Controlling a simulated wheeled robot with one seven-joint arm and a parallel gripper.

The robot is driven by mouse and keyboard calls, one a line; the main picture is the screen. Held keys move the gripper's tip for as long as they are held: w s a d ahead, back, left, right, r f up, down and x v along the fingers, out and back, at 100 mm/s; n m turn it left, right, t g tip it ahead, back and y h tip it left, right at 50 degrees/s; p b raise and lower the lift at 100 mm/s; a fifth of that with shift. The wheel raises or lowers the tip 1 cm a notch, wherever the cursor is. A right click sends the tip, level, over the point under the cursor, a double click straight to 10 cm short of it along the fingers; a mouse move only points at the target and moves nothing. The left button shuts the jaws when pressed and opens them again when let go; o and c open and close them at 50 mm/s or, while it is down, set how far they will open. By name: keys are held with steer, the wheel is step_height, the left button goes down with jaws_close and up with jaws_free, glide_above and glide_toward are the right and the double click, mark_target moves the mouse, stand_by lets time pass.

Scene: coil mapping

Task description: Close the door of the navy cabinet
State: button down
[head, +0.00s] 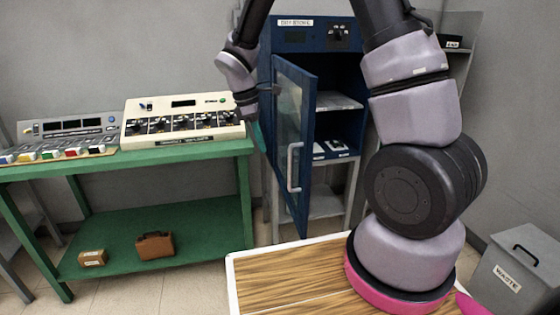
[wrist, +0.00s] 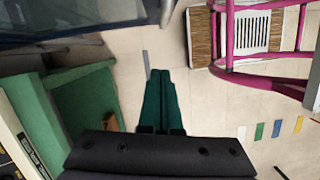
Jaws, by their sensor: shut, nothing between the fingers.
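The navy cabinet (head: 292,42) stands at the back centre on a light frame. Its door (head: 309,130) stands open, swung out toward the head camera, and the shelves inside show to its right. The door has a glass panel and a pale upright handle (head: 294,168) on its outer face. My gripper (head: 259,137) is left of the door, on its outer side, pointing down. Its teal fingers are together and empty in the wrist view (wrist: 163,102). I cannot tell whether it touches the door. My arm hides part of the cabinet's right side.
A green bench (head: 170,155) at left holds a cream control panel (head: 183,120) and a grey one (head: 70,130). A brown case (head: 154,246) and a small box (head: 92,257) sit on its lower shelf. A wooden surface (head: 290,270) is in front; a waste bin (head: 515,270) is at right.

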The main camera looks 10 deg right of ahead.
steer(key=s+d+f, duration=0.1)
steer(key=d+f, duration=0.4)
steer(key=f, duration=0.1)
steer(key=shift+s+d+f, duration=0.15)
steer(key=shift+d, duration=0.1)
